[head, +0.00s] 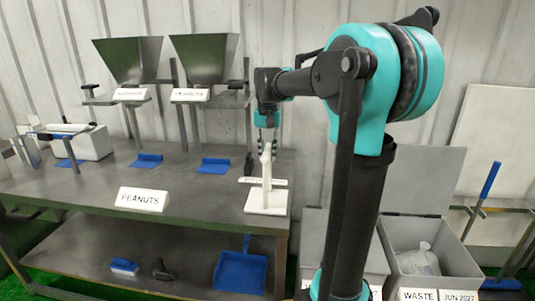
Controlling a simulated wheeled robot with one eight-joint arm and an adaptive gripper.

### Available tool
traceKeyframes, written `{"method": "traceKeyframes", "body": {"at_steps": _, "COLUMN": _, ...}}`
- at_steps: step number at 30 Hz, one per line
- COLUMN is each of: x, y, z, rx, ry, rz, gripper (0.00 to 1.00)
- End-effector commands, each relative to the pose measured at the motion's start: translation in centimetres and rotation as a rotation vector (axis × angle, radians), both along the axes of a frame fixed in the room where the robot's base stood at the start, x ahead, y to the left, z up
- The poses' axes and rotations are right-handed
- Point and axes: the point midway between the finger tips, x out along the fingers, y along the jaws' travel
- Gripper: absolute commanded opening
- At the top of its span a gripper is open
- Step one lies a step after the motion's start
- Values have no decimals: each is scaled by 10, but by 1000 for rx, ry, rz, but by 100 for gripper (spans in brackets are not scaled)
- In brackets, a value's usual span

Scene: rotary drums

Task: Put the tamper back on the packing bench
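My gripper (267,149) is over the right end of the metal packing bench (190,190), pointing down. Its fingertips are small and dark, at the top of a white upright piece (266,170) that stands on a white square base (266,202) on the bench. I cannot tell whether the fingers touch or hold this piece. A small dark upright object (249,165) is just left of it, and a dark handled object (161,269) lies on the lower shelf. I cannot tell for certain which of these is the tamper.
Two hoppers (205,58) stand behind the bench. A sign reading PEANUTS (142,199) is at its front edge. Blue scoops (214,164) lie on top. A blue dustpan (241,271) and brush (124,266) are on the shelf. An open WASTE bin (440,260) is at right.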

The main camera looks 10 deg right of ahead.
Motion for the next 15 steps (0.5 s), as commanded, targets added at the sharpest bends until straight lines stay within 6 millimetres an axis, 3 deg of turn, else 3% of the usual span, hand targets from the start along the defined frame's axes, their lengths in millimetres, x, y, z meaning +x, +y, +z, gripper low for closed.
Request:
{"method": "traceKeyframes", "body": {"at_steps": 2, "x": 0, "y": 0, "z": -2, "rx": 0, "ry": 0, "rz": 0, "gripper": 0}}
{"method": "traceKeyframes", "body": {"at_steps": 3, "x": 0, "y": 0, "z": -2, "rx": 0, "ry": 0, "rz": 0, "gripper": 22}}
{"method": "traceKeyframes", "body": {"at_steps": 8, "x": 0, "y": 0, "z": -2, "rx": 0, "ry": 0, "rz": 0, "gripper": 42}}
{"method": "traceKeyframes", "body": {"at_steps": 15, "x": 0, "y": 0, "z": -2, "rx": 0, "ry": 0, "rz": 0, "gripper": 42}}
